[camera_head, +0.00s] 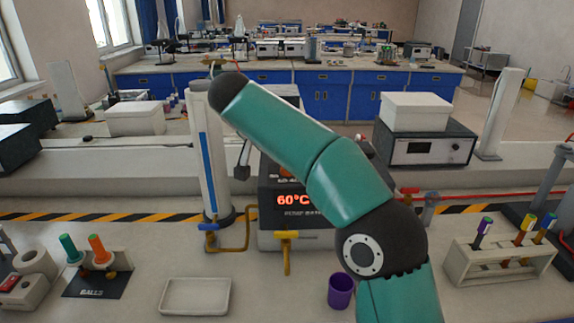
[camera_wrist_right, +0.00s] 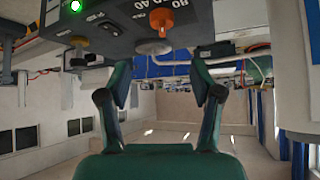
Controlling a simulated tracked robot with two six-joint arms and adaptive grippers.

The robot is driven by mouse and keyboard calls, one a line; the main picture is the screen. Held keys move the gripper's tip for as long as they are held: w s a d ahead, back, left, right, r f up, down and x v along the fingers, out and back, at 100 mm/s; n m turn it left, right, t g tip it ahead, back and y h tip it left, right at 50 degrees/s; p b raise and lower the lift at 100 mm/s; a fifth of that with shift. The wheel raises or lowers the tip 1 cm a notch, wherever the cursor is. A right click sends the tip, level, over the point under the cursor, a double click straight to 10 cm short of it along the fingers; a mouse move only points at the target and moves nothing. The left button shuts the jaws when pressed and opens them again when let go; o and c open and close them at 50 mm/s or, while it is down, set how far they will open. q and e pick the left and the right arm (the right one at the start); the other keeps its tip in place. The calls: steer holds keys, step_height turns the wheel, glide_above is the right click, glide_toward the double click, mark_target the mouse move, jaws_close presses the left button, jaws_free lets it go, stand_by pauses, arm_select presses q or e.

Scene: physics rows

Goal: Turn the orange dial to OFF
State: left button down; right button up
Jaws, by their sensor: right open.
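The orange dial (camera_wrist_right: 162,20) sits on the dark face of a heater box in the right wrist view, with white numbers such as 80 and 40 around it. Its pointer setting is too small to read. In the head view the box (camera_head: 268,208) shows a red 60°C display, and my right arm covers much of it. My right gripper (camera_wrist_right: 165,75) is open and empty, its two fingers apart, with the dial beyond them and not touched. In the head view my right gripper is hidden behind my arm. My left gripper is not in view.
A white tray (camera_head: 195,297), a purple cup (camera_head: 340,291) and a test-tube rack (camera_head: 498,262) stand on the near bench. Yellow-handled pipes (camera_head: 287,248) stand before the box. A white column (camera_head: 209,150) rises left of it. A green light (camera_wrist_right: 75,6) glows on the box.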

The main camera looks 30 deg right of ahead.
steer(key=p+x, duration=0.1)
steer(key=x, duration=1.2)
steer(key=shift+w+f, duration=0.1)
steer(key=shift+w, duration=0.15)
steer(key=c, duration=1.1)
steer(key=shift+c, duration=0.2)
